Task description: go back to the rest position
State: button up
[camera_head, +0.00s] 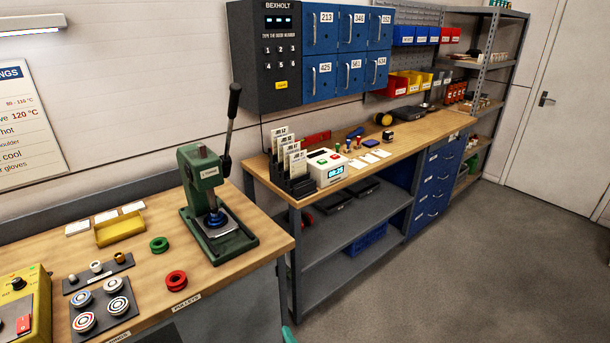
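My gripper is not in view, and no part of my arm shows clearly. A small teal edge at the bottom of the picture is too cut off to identify. The near workbench (140,258) fills the lower left. On it stands a green press (203,190) with its black lever upright. A blue part sits on the press plate under the ram. A green ring (159,244) and a red ring (176,280) lie on the bench in front of the press.
A yellow tray (119,229), a dark plate with several bearings (102,304) and a yellow control box (24,308) are on the near bench. A second bench (432,124) stands behind, below blue lockers (320,38). The grey floor (450,260) at right is clear up to the door.

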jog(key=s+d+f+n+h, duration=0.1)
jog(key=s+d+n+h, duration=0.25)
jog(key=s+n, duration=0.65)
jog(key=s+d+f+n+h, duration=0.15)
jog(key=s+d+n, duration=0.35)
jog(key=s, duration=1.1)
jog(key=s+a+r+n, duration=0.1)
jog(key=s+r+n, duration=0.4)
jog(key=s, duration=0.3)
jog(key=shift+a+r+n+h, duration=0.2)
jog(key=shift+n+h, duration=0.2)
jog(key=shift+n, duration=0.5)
